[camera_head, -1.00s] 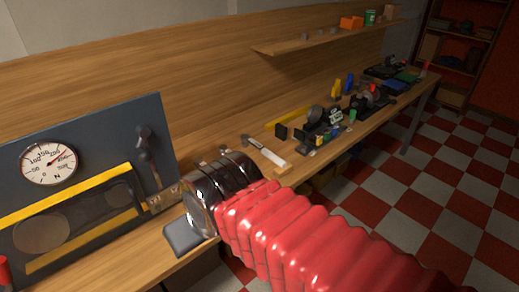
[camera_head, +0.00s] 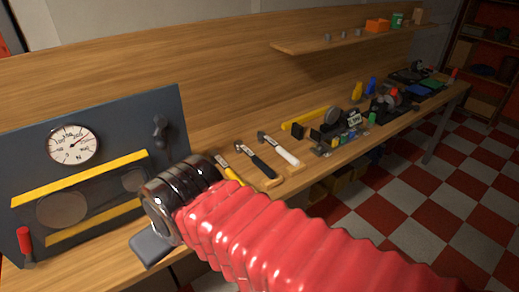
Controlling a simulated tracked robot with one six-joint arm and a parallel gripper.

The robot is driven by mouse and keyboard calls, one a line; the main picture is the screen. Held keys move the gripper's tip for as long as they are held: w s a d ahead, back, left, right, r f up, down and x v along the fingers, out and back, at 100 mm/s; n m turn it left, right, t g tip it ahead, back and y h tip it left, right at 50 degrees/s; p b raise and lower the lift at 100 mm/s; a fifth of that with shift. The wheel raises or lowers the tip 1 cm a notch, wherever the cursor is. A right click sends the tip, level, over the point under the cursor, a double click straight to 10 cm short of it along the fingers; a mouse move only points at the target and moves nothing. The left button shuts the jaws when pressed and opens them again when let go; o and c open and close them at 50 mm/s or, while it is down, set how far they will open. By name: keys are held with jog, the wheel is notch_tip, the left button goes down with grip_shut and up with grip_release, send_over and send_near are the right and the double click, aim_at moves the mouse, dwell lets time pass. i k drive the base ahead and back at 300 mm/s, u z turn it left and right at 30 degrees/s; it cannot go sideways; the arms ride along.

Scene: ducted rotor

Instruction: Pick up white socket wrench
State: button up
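A tool with a white handle and a metal head, which I take for the white socket wrench (camera_head: 283,153), lies on the wooden workbench. It is the rightmost of three similar tools, beside one with a black handle (camera_head: 260,166) and one with a yellow handle (camera_head: 228,170). My arm, in a red ribbed sleeve, reaches in from the lower right and ends in a dark glossy wrist. A grey flat part of my gripper (camera_head: 151,246) shows below the wrist, left of the tools and apart from the white one. The wrist hides the rest of the gripper.
A dark panel with a round gauge (camera_head: 73,145) and yellow bars stands at the left. A red-handled tool (camera_head: 25,243) stands by it. A long yellow tool (camera_head: 305,120) and several small parts lie further right. A wooden shelf (camera_head: 350,42) hangs above the bench.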

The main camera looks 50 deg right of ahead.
aim_at(261, 135)
jog(key=u, duration=1.85)
jog(key=k, duration=1.45)
jog(key=z, duration=1.4)
